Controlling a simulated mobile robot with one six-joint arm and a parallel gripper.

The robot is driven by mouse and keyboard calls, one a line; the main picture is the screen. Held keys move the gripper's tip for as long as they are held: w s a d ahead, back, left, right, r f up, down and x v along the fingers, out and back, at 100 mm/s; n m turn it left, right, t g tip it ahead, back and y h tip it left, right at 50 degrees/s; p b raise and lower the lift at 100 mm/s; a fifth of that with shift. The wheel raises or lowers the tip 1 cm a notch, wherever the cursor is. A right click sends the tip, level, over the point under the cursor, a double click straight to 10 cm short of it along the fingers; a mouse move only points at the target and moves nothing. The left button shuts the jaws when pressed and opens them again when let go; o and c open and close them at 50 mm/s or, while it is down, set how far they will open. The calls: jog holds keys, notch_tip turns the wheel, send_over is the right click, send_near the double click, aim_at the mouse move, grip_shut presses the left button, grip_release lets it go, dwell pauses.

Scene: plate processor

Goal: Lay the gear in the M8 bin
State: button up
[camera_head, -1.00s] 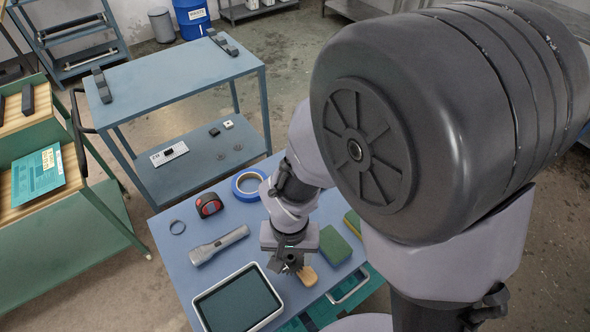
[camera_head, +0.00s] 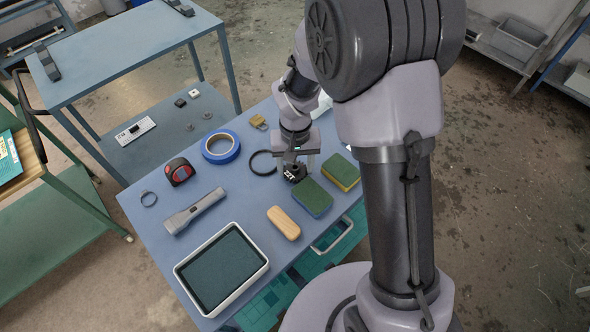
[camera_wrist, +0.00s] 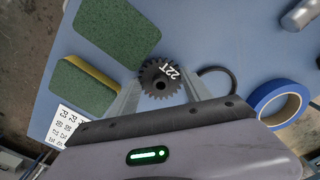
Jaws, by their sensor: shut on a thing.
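My gripper (camera_head: 295,163) is shut on a dark toothed gear (camera_wrist: 160,78) marked 22T. The gear sits between the two fingers in the wrist view and shows below the gripper in the head view (camera_head: 294,173). It is over the blue table, beside a green sponge; I cannot tell its exact height. No bin with a readable M8 label shows. A teal drawer with compartments (camera_head: 262,306) shows partly under the table's front edge, its labels unreadable.
Around the gripper are a green-blue sponge (camera_head: 312,197), a green-yellow sponge (camera_head: 341,172), a black ring (camera_head: 262,162) and blue tape (camera_head: 236,147).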

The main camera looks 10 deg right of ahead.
jog(key=shift+f, duration=0.6)
jog(key=shift+r, duration=0.15)
jog(key=o, duration=1.3)
jog(key=shift+o, duration=0.2)
